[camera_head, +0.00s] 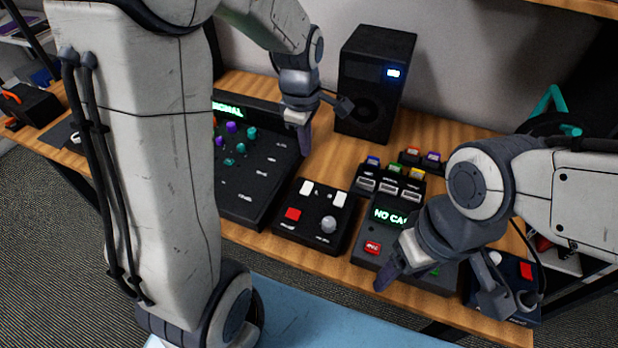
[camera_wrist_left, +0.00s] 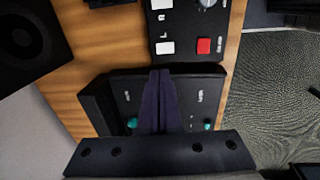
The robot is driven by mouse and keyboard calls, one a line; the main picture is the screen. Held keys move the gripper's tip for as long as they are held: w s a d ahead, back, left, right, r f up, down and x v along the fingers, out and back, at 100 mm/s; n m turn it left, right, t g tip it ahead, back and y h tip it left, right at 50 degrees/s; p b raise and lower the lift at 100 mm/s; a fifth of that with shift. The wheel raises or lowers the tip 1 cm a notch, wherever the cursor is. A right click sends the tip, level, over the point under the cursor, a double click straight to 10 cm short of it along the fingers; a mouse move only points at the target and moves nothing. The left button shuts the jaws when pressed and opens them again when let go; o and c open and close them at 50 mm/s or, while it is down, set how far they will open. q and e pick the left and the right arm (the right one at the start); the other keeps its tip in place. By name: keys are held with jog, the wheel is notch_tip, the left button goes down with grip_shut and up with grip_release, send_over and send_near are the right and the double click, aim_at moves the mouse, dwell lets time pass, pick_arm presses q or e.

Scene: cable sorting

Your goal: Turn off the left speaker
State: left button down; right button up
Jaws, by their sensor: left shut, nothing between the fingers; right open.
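A black speaker (camera_head: 362,95) with a lit blue-white display stands against the back wall; part of it shows in the left wrist view (camera_wrist_left: 28,42). I cannot tell whether it is the left one; no second speaker is clearly visible. A black control box (camera_head: 310,238) has two white switches (camera_head: 322,194), a red button (camera_head: 293,214) and a grey knob (camera_head: 328,224). The switches (camera_wrist_left: 165,47) also show in the left wrist view. My left gripper (camera_head: 304,150) is shut and empty above the mixer's right edge, left of the speaker. My right gripper (camera_head: 388,278) is open over the call panel's front.
A mixer panel (camera_head: 262,180) with coloured knobs lies left of the control box. A call panel (camera_head: 371,247) with a green display is to its right, with several coloured connectors (camera_head: 411,155) behind.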

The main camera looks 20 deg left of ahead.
aim_at(310, 185)
pick_arm(q)
jog(key=f, duration=0.4)
jog(key=w+f, duration=0.1)
jog(key=f, duration=0.3)
jog(key=f+b, duration=0.1)
jog(key=f, duration=0.4)
jog(key=shift+w, duration=0.3)
pick_arm(e)
jog(key=shift+f, duration=0.65)
